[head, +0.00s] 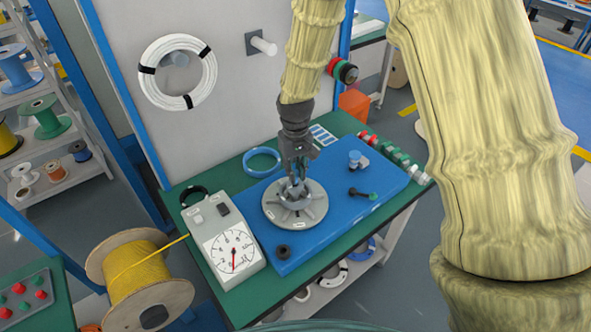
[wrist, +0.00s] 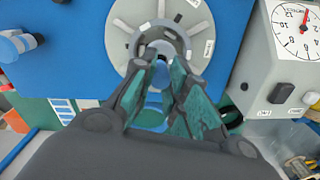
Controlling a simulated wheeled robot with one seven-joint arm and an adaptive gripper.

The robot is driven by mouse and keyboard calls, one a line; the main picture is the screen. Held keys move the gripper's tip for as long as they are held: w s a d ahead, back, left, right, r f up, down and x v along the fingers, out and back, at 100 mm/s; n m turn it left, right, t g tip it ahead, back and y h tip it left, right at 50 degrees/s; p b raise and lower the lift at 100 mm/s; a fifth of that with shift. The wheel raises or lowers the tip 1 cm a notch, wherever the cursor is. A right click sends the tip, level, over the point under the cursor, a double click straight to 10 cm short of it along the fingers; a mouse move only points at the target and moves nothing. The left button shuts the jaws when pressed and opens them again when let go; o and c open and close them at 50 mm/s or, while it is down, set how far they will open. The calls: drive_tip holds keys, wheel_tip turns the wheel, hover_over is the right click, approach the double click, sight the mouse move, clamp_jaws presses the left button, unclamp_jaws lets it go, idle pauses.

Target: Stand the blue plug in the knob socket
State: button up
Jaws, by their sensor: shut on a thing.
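My gripper (head: 294,181) points down onto this knob. I cannot tell for sure which part is the knob socket.
A grey gauge box (head: 250,258) stands left of the disc. A dark round fitting (head: 283,251) sits at the board's front left. A blue ring (head: 262,150) lies behind the board.

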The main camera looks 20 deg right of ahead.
drive_tip(key=shift+f, duration=0.1)
idle(0.3)
drive_tip(key=shift+f+b, duration=0.35)
drive_tip(key=shift+f, duration=0.4)
drive_tip(key=shift+f, duration=0.55)
idle(0.6)
drive_tip(key=o, duration=0.9)
drive_tip(key=shift+r, duration=0.1)
drive_tip(key=shift+r+p, duration=3)
drive_tip(key=shift+r, duration=0.95)
